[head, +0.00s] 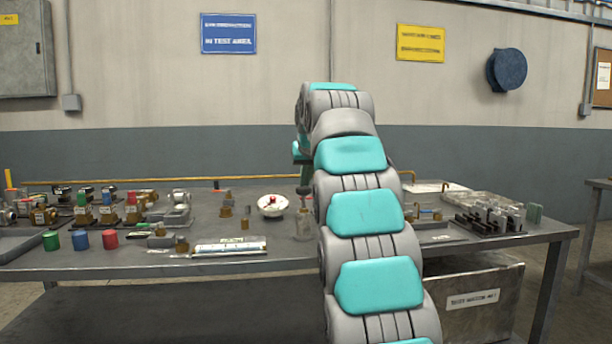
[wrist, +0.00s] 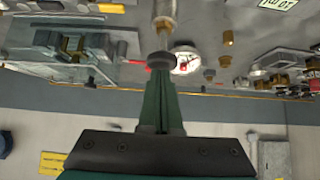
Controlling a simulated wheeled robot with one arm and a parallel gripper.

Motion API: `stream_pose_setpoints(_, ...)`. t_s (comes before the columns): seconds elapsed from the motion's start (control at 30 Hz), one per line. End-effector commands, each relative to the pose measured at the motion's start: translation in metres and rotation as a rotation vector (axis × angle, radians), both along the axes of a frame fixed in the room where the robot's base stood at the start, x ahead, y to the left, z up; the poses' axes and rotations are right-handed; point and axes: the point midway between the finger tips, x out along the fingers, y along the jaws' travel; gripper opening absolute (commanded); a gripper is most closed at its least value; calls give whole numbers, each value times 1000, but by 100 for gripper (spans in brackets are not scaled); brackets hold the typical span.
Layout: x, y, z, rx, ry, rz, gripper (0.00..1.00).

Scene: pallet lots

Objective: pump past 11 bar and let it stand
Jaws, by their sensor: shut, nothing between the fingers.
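My gripper (wrist: 161,72) is shut, its dark green fingers together with nothing between them. In the wrist view its tips are at a dark round knob on a thin rod that runs into a metal cylinder (wrist: 164,12), which looks like the pump. I cannot tell whether the tips touch the knob. A round white gauge (head: 272,204) with a red mark stands on the bench beside it; it also shows in the wrist view (wrist: 186,61). Its reading is too small to tell. In the head view my arm hides much of the gripper, and the cylinder (head: 303,227) shows below it.
The grey bench (head: 90,258) holds several valves and fittings at left, with green, blue and red caps (head: 80,240). A labelled strip (head: 230,246) lies near the front edge. A tray of metal parts (head: 490,215) is at right. A yellow pipe (head: 200,181) runs along the back.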

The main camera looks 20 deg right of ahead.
Motion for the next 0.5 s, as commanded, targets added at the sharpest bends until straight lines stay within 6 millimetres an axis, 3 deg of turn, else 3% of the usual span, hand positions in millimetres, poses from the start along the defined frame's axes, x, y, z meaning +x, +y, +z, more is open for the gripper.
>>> stream_pose_setpoints(0.27,0,0,-2,0,0,0,0)
stream_pose_setpoints(0.5,-2,1,-29,0,2,-1,0)
